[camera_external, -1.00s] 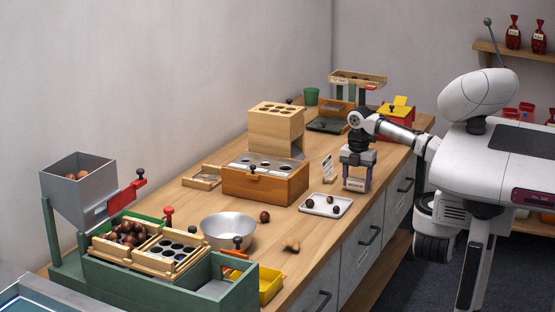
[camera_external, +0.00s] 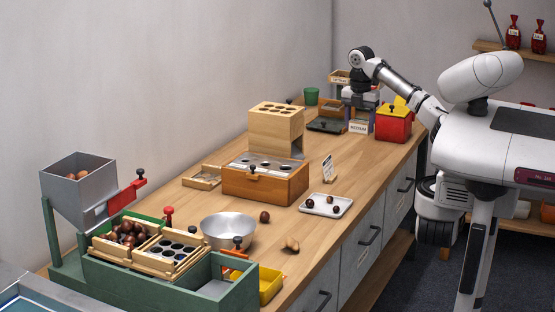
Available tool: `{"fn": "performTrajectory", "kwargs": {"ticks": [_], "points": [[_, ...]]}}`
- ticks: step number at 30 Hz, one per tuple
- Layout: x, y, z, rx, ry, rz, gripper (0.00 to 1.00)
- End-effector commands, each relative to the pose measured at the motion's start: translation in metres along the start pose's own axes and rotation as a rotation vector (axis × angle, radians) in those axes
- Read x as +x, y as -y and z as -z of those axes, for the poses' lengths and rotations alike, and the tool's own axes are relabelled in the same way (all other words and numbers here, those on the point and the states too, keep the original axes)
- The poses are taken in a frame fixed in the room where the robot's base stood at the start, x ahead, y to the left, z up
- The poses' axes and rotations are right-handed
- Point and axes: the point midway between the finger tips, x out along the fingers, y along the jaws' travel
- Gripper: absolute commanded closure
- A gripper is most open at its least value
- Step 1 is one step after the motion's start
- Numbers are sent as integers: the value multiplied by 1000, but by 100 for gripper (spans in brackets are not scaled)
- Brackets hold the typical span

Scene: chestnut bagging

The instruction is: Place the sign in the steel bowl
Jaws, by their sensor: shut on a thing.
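My gripper (camera_external: 360,112) is at the far end of the wooden counter and shut on a small white sign (camera_external: 358,127) with dark lettering. The sign hangs upright below the fingers, in front of the wooden boxes there; I cannot tell how high above the counter it is. The steel bowl (camera_external: 229,230) stands at the near end of the counter, far from my gripper, beside the green bench. Another white sign (camera_external: 328,169) stands on the counter near the middle.
A white tray (camera_external: 340,207) with chestnuts, a wooden box with holes (camera_external: 265,182) and a taller wooden block (camera_external: 276,132) stand along the counter. A red box (camera_external: 393,125) is right of my gripper. A chestnut (camera_external: 264,217) and a small tan thing (camera_external: 292,244) lie near the bowl.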

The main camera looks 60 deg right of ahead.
Motion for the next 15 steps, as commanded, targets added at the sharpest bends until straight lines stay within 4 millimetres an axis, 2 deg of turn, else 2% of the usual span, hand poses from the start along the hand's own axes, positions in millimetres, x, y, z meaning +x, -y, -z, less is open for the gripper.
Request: {"fn": "performTrajectory", "kwargs": {"ticks": [5, 8, 11, 15], "points": [[-1, -1, 1, -5, 0, 0, 62], [-2, -11, 10, -41, -1, 1, 62], [-4, -34, 31, -129, -2, 5, 62], [-6, -80, 82, -326, -4, 11, 62]]}}
